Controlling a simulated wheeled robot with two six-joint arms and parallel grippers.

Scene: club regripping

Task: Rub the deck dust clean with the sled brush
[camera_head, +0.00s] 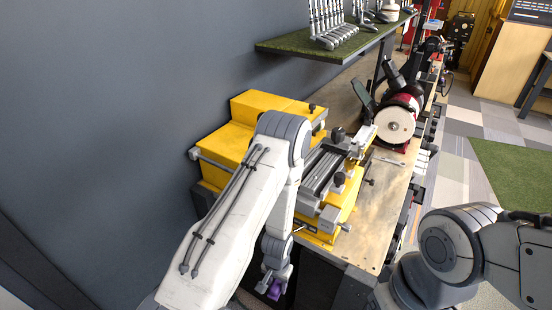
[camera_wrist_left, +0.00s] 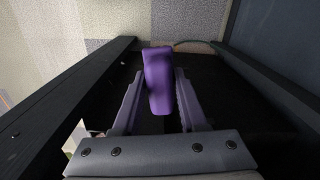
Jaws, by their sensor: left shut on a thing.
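My left gripper (camera_head: 276,280) is shut on a purple block (camera_head: 274,291), which may be the sled brush; no bristles show. In the left wrist view the purple block (camera_wrist_left: 159,80) sits between the two fingers of my left gripper (camera_wrist_left: 160,95). The gripper hangs in front of the yellow machine, lower than its bed and apart from it. The machine (camera_head: 225,147) has a grey ribbed deck (camera_head: 325,170) with clamps and black knobs. Dust on the deck cannot be made out. My left arm hides part of the machine. My right gripper is out of view.
The wooden bench (camera_head: 382,222) has bare room right of the machine. A grinder with a pale disc (camera_head: 394,125) stands farther back. A green shelf with club heads (camera_head: 340,42) overhangs the bench. A dark wall (camera_head: 110,100) is close at left.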

